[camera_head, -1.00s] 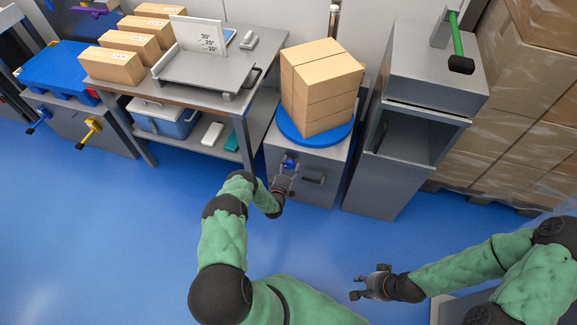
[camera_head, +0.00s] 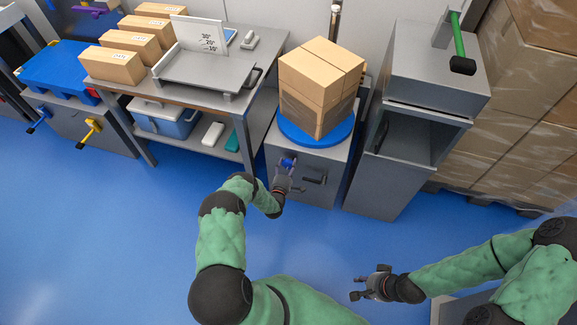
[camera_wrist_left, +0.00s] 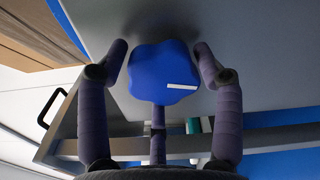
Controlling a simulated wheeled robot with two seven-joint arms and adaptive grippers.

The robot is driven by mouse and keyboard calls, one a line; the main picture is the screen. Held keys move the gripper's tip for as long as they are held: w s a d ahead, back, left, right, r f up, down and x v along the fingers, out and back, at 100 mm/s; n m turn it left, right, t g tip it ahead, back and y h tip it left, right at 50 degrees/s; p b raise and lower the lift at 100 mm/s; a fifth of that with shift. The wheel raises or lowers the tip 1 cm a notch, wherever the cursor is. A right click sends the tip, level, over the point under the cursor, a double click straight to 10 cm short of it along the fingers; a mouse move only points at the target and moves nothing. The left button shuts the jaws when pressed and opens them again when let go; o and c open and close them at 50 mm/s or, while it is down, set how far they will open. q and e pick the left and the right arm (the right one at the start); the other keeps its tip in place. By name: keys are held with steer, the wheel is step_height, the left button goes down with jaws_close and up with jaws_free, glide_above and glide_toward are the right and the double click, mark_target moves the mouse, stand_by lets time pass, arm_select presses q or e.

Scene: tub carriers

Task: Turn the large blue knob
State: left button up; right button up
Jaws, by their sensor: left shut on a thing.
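The large blue knob (camera_head: 288,161) is on the front of a grey cabinet (camera_head: 330,160) below a blue turntable (camera_head: 345,133). In the left wrist view the lobed knob (camera_wrist_left: 160,65) has a white mark pointing right. My right gripper (camera_head: 357,287) is open and empty above the floor, well away from the cabinet.
Stacked cartons (camera_head: 322,75) stand on the turntable. A black handle (camera_head: 314,180) is right of the knob. A grey table (camera_head: 185,83) stands left, a tall grey cabinet (camera_head: 385,188) right. The blue floor (camera_head: 110,230) in front is open.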

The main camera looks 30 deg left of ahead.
arm_select(q)
steer(key=shift+s+d+f+n+h, duration=0.15)
steer(key=shift+d+n, duration=0.25)
steer(key=shift+n, duration=0.2)
steer(key=shift+d+f+n+h, duration=0.15)
steer(key=shift+d+n, duration=0.25)
steer(key=shift+n, duration=0.2)
steer(key=o, duration=1.1)
steer(key=shift+r, duration=0.1)
steer(key=shift+a+r+n, duration=0.25)
steer(key=shift+a+n, duration=0.05)
steer(key=shift+a, duration=0.15)
steer(key=v, duration=1.1)
steer(key=shift+s+d+f, duration=0.15)
steer(key=shift+s+d, duration=0.1)
steer(key=shift+s, duration=0.15)
